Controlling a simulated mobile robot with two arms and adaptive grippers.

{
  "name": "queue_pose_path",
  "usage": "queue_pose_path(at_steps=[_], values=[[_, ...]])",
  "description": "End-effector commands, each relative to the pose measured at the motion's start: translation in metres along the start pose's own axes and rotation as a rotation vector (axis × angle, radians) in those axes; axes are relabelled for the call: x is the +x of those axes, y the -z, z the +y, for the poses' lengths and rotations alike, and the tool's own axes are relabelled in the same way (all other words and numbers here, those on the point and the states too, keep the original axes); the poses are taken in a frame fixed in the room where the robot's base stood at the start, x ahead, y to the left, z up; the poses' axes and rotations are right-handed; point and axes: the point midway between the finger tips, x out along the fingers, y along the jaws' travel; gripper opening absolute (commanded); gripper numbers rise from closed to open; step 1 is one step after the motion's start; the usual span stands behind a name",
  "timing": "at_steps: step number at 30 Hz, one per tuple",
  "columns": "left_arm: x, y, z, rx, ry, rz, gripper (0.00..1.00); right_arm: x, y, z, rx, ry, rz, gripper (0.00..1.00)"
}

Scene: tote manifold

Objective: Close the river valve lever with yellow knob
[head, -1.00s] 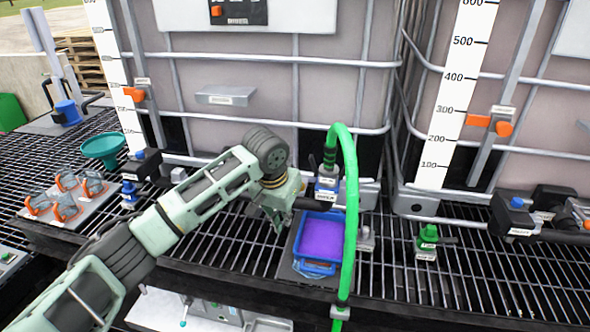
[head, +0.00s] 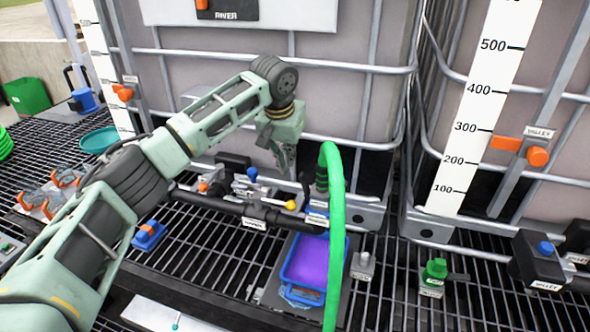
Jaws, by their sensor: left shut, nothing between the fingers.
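The yellow knob (head: 290,205) is on the end of a metal lever, low in front of the tank labelled RIVER. The lever runs left from the knob, above a black pipe (head: 225,207). A blue knob (head: 252,172) on another lever stands up behind it. My left gripper (head: 287,172) comes in from the left and points down. It is shut and empty, above the yellow knob in the picture; I see no contact. My right gripper is not in view.
A green hose (head: 333,230) arches down just right of the lever, in front of a blue basket (head: 287,275) with purple contents. The caged tank (head: 340,90) stands behind. Right of the basket are a green-capped fitting (head: 435,270) and the VALLEY valve (head: 540,262).

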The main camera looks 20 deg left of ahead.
Motion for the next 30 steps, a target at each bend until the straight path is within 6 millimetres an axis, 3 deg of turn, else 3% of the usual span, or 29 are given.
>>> queue_pose_path(at_steps=[9, 16, 22, 30], values=[[0.055, -0.001, 0.001, 0.001, 0.001, -0.004, 0.0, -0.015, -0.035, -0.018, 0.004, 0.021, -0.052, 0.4], [0.094, -0.001, 0.001, 0.001, 0.001, -0.004, 0.0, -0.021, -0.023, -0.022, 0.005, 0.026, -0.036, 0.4], [0.085, -0.014, 0.0, 0.005, 0.0, 0.002, 0.0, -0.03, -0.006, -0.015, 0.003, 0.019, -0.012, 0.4], [0.076, -0.032, 0.0, 0.003, -0.001, 0.0, 0.0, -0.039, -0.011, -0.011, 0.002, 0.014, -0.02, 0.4]])
